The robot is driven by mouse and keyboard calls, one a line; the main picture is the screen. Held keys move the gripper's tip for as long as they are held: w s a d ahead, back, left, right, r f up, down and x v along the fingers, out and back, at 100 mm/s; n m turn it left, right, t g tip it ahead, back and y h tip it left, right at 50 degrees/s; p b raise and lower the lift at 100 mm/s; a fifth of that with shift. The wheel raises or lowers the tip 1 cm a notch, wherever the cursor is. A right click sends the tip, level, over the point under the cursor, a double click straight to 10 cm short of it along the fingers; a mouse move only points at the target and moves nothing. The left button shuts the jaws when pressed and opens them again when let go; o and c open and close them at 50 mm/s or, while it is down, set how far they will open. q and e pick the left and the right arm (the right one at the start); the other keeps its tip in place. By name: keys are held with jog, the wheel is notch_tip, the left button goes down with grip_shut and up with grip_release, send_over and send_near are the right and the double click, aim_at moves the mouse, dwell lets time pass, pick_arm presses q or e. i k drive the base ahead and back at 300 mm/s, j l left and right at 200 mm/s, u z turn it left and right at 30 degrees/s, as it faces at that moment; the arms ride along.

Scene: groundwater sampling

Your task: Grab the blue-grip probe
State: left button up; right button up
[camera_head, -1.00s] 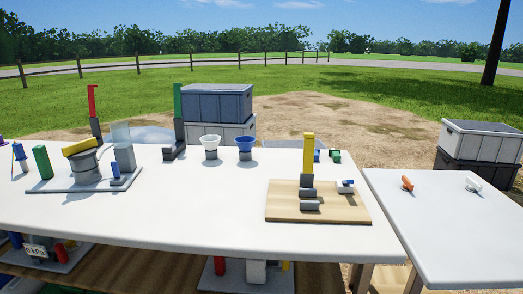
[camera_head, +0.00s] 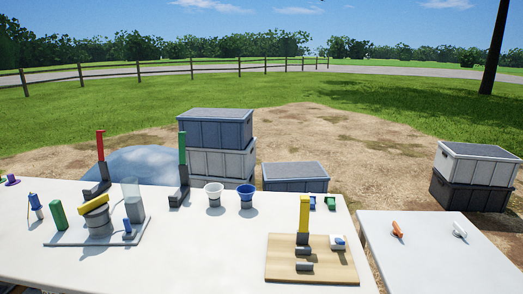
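No gripper of mine shows in the head view. Several things with blue parts stand on the white table (camera_head: 200,245), and I cannot tell for sure which is the blue-grip probe. A slim blue-topped piece (camera_head: 35,202) with a pale lower end stands tilted at the far left. A short upright blue piece (camera_head: 127,227) stands on the grey plate (camera_head: 68,238) at the left. A small blue piece (camera_head: 312,202) lies near the back right edge.
Red (camera_head: 100,146) and green (camera_head: 182,150) upright handles stand along the back edge. A yellow upright piece (camera_head: 304,214) stands on the board. A side table (camera_head: 440,250) holds orange and white pieces. The table's middle is clear.

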aim_at(37, 207)
jog(key=u, duration=1.45)
jog(key=i+j+z, duration=0.1)
jog(key=z, duration=0.35)
jog(key=j+z, duration=0.15)
jog(key=z, duration=0.25)
jog(key=i+j+z, duration=0.1)
jog(key=z, duration=0.35)
jog(key=j+z, duration=0.45)
jog(key=j, duration=0.35)
jog(key=j+z, duration=0.15)
jog(key=j, duration=0.65)
jog(key=j+z, duration=0.15)
jog(key=j, duration=0.6)
jog(key=k, duration=0.05)
